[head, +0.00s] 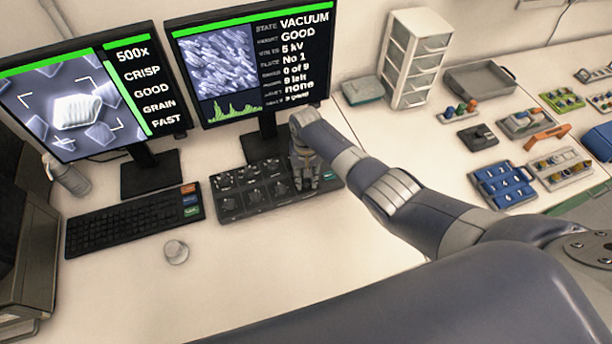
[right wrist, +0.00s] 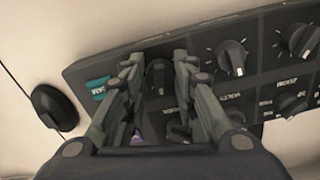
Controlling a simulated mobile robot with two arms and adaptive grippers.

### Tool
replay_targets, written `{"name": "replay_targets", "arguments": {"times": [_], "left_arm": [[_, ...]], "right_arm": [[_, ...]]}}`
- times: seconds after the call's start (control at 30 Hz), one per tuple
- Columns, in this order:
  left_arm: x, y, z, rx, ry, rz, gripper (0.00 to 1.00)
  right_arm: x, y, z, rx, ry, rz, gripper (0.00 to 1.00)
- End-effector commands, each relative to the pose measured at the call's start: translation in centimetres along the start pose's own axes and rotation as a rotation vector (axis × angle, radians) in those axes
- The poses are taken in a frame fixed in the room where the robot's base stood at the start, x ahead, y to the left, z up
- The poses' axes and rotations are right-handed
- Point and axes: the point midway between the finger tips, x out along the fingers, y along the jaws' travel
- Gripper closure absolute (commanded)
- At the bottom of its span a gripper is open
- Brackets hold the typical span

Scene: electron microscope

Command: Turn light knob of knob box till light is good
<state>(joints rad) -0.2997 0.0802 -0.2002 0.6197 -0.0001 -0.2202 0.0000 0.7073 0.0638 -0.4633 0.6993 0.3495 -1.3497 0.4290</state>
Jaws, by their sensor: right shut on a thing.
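The black knob box (head: 232,201) stands on the desk below the two monitors, with rows of black knobs. My right gripper (head: 305,183) reaches down over its right part. In the right wrist view my right gripper (right wrist: 155,62) has its fingers on both sides of a dark knob (right wrist: 157,80) and is shut on it. That knob's label is hidden or unreadable, so I cannot tell its name. The left monitor (head: 78,97) reads 500x, CRISP, GOOD, GRAIN, FAST beside a picture of a bright crystal. My left gripper is out of view.
The right monitor (head: 250,62) shows VACUUM, GOOD and 5 kV. A black keyboard (head: 130,220) and a round pale puck (head: 176,252) lie left of the box. A drawer tower (head: 412,60) and several trays stand at right. The front desk is clear.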

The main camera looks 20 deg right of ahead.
Motion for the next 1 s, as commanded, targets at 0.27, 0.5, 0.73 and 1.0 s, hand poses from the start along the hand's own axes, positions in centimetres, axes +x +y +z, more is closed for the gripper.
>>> {"name": "replay_targets", "arguments": {"times": [0.27, 0.5, 0.73, 1.0], "left_arm": [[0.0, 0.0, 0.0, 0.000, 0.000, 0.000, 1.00], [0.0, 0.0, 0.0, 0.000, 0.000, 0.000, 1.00], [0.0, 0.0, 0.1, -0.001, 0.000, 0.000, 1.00], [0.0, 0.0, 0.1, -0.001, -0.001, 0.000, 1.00]], "right_arm": [[-0.1, 0.0, -0.1, 0.003, 0.004, 0.000, 0.98], [-0.1, 0.0, -0.1, 0.002, 0.003, 0.000, 0.55], [-0.1, 0.0, -0.1, 0.002, 0.002, 0.000, 0.55], [-1.5, -0.1, -0.1, 0.002, 0.004, -0.002, 0.55]]}}
